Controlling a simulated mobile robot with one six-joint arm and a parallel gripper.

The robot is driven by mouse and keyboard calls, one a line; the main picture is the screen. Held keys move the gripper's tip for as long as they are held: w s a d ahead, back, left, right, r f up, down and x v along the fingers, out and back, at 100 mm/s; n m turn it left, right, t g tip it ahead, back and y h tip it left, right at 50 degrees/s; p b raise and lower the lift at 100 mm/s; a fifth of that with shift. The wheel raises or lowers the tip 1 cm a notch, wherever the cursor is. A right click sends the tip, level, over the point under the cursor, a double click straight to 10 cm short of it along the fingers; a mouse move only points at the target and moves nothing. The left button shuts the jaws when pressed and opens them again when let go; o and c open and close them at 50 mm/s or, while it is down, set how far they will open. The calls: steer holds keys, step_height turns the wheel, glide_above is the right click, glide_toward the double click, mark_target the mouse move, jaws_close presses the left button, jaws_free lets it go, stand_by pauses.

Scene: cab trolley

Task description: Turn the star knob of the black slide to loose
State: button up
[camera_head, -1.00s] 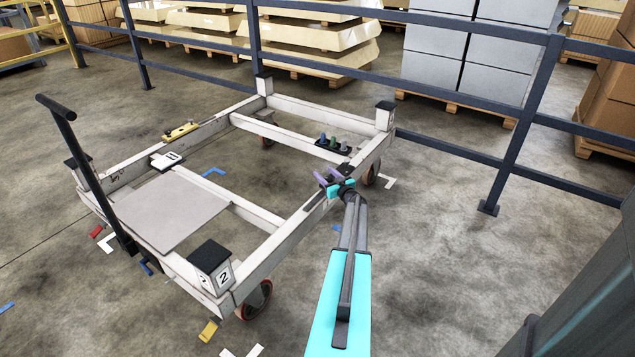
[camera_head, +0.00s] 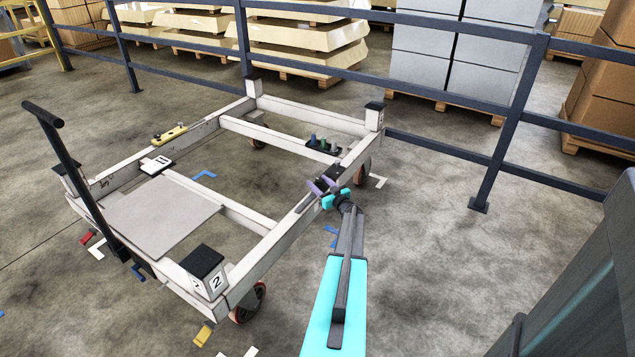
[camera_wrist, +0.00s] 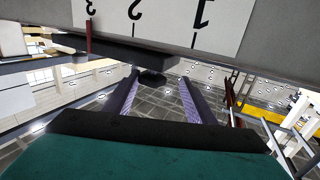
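The trolley (camera_head: 262,250) is a white frame with corner posts. My gripper (camera_head: 322,184) is at its near right rail, with two purple fingers apart. In the wrist view, my gripper (camera_wrist: 158,80) is open. A dark star knob (camera_wrist: 152,78) shows between the fingertips, below a black slide (camera_wrist: 115,48). I cannot tell whether the fingers touch the knob. A white scale plate (camera_wrist: 160,18) marked 1, 2 and 3 is above it, upside down, with a thin red pointer (camera_wrist: 89,38) towards the 3. In the head view the knob is too small to make out.
A dark holder with coloured pegs (camera_head: 322,145) sits on the trolley behind my gripper. A grey panel (camera_head: 160,215) and a black push handle (camera_head: 75,170) are at the left. Blue railings (camera_head: 500,150) stand behind.

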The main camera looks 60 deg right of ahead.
steer(key=p+v, duration=0.2)
steer(key=v, duration=0.9)
steer(key=shift+s, duration=0.2)
stand_by(1.4)
steer(key=shift+p, duration=0.3)
steer(key=shift+a, duration=0.1)
stand_by(0.3)
steer(key=v, duration=1.3)
steer(key=shift+s+a, duration=0.15)
steer(key=shift+s, duration=0.25)
steer(key=shift+r, duration=0.1)
